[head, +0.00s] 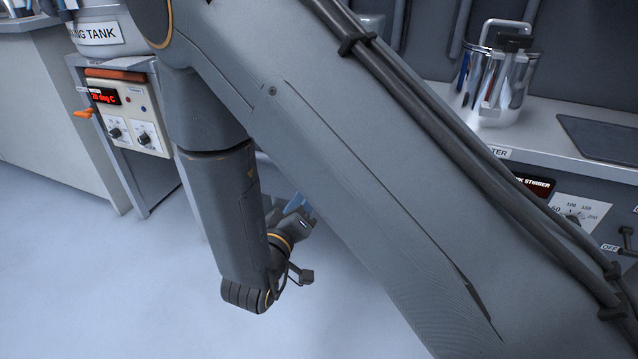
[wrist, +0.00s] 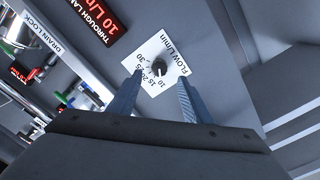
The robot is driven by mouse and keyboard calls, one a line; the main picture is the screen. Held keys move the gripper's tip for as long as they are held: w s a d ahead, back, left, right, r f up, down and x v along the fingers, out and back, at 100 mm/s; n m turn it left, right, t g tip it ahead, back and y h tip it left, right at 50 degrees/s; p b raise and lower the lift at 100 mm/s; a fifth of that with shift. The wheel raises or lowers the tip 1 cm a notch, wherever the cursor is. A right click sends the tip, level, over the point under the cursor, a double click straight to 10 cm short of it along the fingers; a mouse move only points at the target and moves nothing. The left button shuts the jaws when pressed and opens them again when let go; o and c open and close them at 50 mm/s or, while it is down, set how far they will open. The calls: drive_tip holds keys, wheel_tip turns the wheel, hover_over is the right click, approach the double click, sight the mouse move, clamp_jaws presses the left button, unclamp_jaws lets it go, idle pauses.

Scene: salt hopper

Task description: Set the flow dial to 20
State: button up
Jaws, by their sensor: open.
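The flow dial (wrist: 158,69) is a small dark round knob on a white scale plate (wrist: 147,55) in the wrist view. The plate is marked FLOW L/min with numbers from 10 up to 30. A display (wrist: 110,22) beside it reads 10 L/min in red. My gripper (wrist: 155,86) is open, its two blue fingers pointing toward the plate on either side of the knob, apparently short of it. In the head view my gripper (head: 297,210) is mostly hidden behind my arm, and the flow dial is not visible there.
A DRAIN LOCK label (wrist: 45,38) and pipes with green, red and blue handles lie left in the wrist view. In the head view, a heater panel (head: 127,115) stands left, a metal pot (head: 492,85) and stirrer panel right. Open floor lies at left.

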drive_tip(key=b+x, duration=0.2)
drive_tip(key=x, duration=0.5)
drive_tip(key=shift+w, duration=0.15)
drive_tip(key=c, duration=1.1)
drive_tip(key=shift+o, duration=0.2)
drive_tip(key=shift+p, duration=0.3)
drive_tip(key=m+p, duration=0.7)
drive_tip(key=m, duration=0.4)
drive_tip(key=shift+f+m, duration=0.1)
drive_tip(key=shift+m, duration=0.4)
